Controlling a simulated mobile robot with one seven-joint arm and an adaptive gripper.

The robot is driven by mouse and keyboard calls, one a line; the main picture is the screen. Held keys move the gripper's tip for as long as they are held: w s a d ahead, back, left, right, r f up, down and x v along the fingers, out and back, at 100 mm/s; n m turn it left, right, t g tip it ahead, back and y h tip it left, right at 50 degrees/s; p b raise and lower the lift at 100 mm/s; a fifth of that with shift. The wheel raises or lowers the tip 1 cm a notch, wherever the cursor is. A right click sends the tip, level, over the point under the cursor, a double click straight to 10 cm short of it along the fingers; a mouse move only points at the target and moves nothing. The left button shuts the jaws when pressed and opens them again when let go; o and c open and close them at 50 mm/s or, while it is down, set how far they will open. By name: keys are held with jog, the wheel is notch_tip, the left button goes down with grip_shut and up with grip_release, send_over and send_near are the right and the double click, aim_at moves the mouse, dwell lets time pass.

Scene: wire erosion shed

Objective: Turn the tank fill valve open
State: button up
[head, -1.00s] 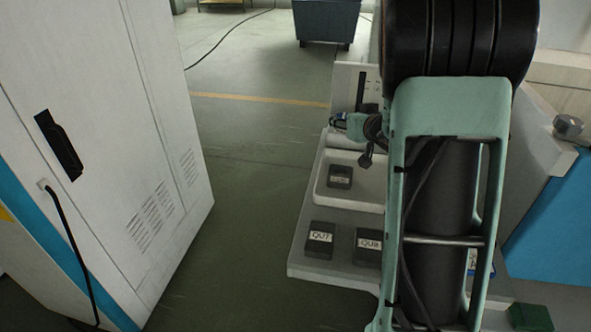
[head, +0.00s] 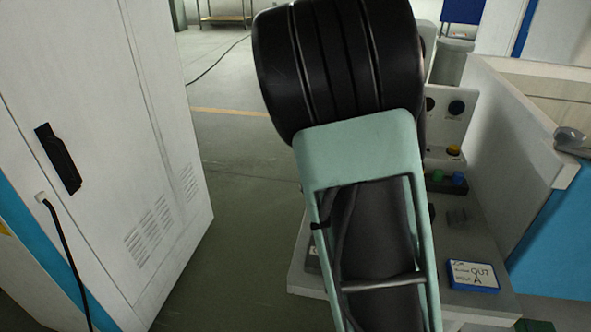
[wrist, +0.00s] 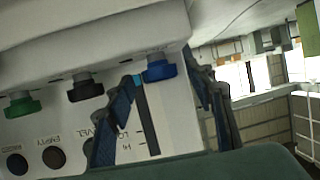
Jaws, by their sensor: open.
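In the wrist view, a blue knob (wrist: 160,68) sticks out under the pale ledge of a light panel (wrist: 180,125). A black knob (wrist: 85,87) and a green knob (wrist: 22,105) stand in a row to its left. The label by the blue knob is too small to read, so I cannot tell which knob is the tank fill valve. My gripper (wrist: 164,76) is open, with its fingertips on either side of the blue knob; I cannot tell if they touch it.
In the wrist view, a dark level slot (wrist: 148,118) lies between my fingers, with EMPTY and LEVEL labels to its left. In the head view, a white cabinet (head: 110,130) stands left, a blue-edged label card (head: 472,275) lies right, and the floor between (head: 225,180) is clear.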

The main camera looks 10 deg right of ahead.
jog(key=shift+w+a+r+m+g+h+p, duration=0.15)
jog(key=shift+m+g+h+p, duration=0.1)
jog(key=shift+m+h+p, duration=0.4)
jog(key=shift+a+f+m+g+h+p, duration=0.15)
jog(key=shift+m+g+h+p, duration=0.3)
jog(key=shift+p, duration=0.35)
jog(key=shift+w+a+r+m+g+h+p, duration=0.15)
jog(key=shift+m+h+p, duration=0.25)
jog(key=shift+h+p, duration=0.3)
jog(key=shift+w+a+m+g+h+p, duration=0.1)
jog(key=shift+a+m+g+h+p, duration=0.05)
jog(key=shift+m+g+h+p, duration=0.65)
jog(key=shift+w+a+m+g+h+p, duration=0.15)
jog(key=shift+m+g+h+p, duration=0.4)
jog(key=shift+m, duration=0.45)
